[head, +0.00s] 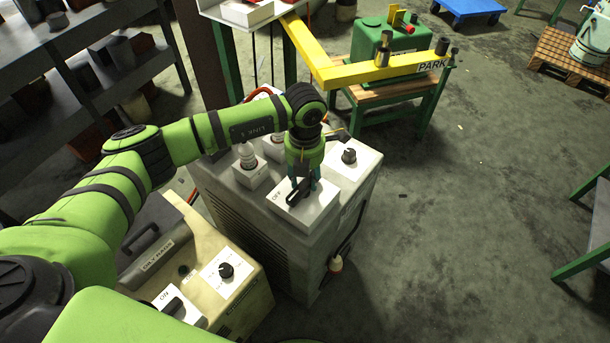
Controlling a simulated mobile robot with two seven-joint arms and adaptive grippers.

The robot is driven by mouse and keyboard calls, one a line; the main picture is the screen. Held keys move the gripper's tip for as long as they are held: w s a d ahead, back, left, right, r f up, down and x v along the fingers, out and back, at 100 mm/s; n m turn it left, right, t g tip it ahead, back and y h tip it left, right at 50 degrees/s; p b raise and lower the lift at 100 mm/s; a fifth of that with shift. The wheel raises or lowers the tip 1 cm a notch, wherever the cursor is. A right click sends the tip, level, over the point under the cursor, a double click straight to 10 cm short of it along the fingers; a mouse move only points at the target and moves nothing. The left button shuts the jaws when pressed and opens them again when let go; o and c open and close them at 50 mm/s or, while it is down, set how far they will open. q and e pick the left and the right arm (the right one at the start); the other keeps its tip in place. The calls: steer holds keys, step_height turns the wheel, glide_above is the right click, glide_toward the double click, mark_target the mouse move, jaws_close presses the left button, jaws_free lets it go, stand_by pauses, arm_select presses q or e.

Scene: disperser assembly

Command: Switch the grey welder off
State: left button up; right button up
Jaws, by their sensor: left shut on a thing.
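The grey welder (260,225) stands in the middle of the head view. On its top is a white switch plate (314,212) with the word OFF at its left end. My left gripper (302,187) points down over this plate and is shut on the black switch lever (297,193). The fingers partly cover the lever, and any other word on the plate is hidden. I cannot tell for sure which way the lever is set. My right gripper is not in view.
A round black knob (349,156) sits on the grey welder behind the plate. A cream welder (245,305) with its own switch reading ON stands in front at left. A yellow beam marked PARK (432,65) lies behind.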

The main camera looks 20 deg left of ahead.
arm_select(q)
steer(key=o, duration=1.2)
steer(key=shift+s, duration=0.1)
steer(key=shift+c, duration=0.2)
step_height(320, 180, up, 12)
